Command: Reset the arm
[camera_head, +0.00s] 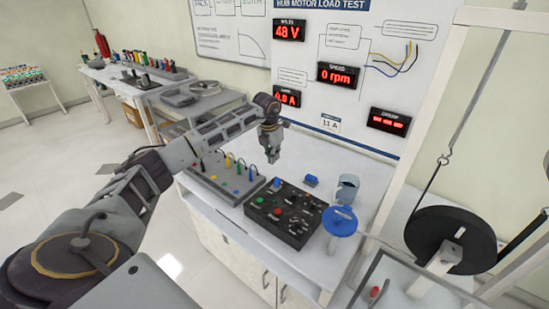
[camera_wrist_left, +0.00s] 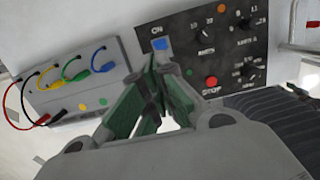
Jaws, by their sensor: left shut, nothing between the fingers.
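My left arm comes in from the left in the head view and reaches out over the white bench (camera_head: 325,150). My left gripper (camera_head: 273,158) points down above the bench, near the back edge of the grey terminal box (camera_head: 222,178) and the black control panel (camera_head: 287,212). In the left wrist view the left gripper's green-padded fingers (camera_wrist_left: 158,122) are together with nothing held. The black panel (camera_wrist_left: 260,62) with its red STOP button (camera_wrist_left: 211,82) and the grey box with coloured leads (camera_wrist_left: 90,80) lie beyond the fingers. My right gripper does not show.
A black wheel (camera_head: 450,239) hangs in a frame at the right. The display board (camera_head: 350,75) stands behind. Open floor lies left.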

